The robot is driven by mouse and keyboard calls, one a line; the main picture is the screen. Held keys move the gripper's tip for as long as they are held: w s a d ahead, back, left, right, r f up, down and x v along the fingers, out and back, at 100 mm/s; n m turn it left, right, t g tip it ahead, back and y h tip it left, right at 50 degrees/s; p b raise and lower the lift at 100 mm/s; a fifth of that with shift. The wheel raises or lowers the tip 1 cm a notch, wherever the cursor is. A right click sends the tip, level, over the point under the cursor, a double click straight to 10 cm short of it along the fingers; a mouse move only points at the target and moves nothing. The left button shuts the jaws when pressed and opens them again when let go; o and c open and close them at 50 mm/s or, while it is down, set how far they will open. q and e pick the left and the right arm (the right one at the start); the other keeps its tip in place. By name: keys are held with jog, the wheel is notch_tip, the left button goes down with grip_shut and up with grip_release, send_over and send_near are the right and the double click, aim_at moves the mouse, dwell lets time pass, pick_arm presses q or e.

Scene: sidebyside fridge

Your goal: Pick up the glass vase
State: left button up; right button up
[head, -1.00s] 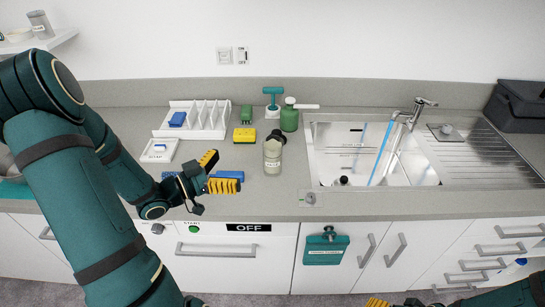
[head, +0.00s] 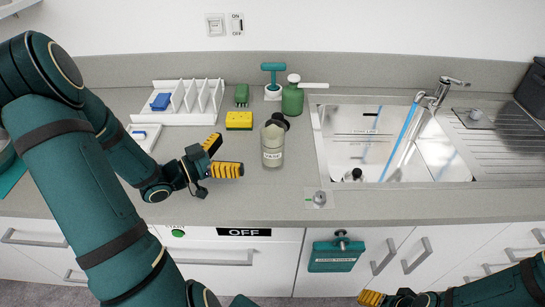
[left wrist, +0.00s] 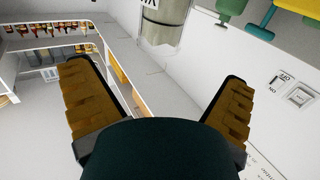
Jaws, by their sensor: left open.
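The glass vase (head: 272,158) stands upright on the grey counter, left of the sink. It is a pale, clear cylinder with a white label, and a dark round thing shows at its top right. My left gripper (head: 230,156) is open and empty just left of the vase, fingers pointing towards it, with a small gap between. In the left wrist view a labelled pale cylinder, seemingly the vase (left wrist: 164,28), shows at the top edge, beyond the open fingers (left wrist: 155,85). My right gripper (head: 371,298) shows only partly at the bottom edge, and its jaws cannot be made out.
Behind the vase stand a green bottle (head: 292,100), a teal-handled tool (head: 273,78), a yellow sponge (head: 239,121) and a green brush (head: 241,95). A white rack (head: 183,110) stands at the back left. The sink (head: 345,150) with its tap (head: 437,93) lies to the right.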

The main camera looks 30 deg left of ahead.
aim_at(261, 139)
pick_arm(q)
jog(key=x, duration=0.7)
jog(key=shift+d+r, duration=0.15)
jog(key=shift+d, duration=0.05)
jog(key=shift+b+x, duration=0.5)
jog(key=shift+x, duration=2.2)
jog(key=shift+a+r, duration=0.15)
jog(key=shift+a, duration=0.05)
jog(key=c, duration=1.1)
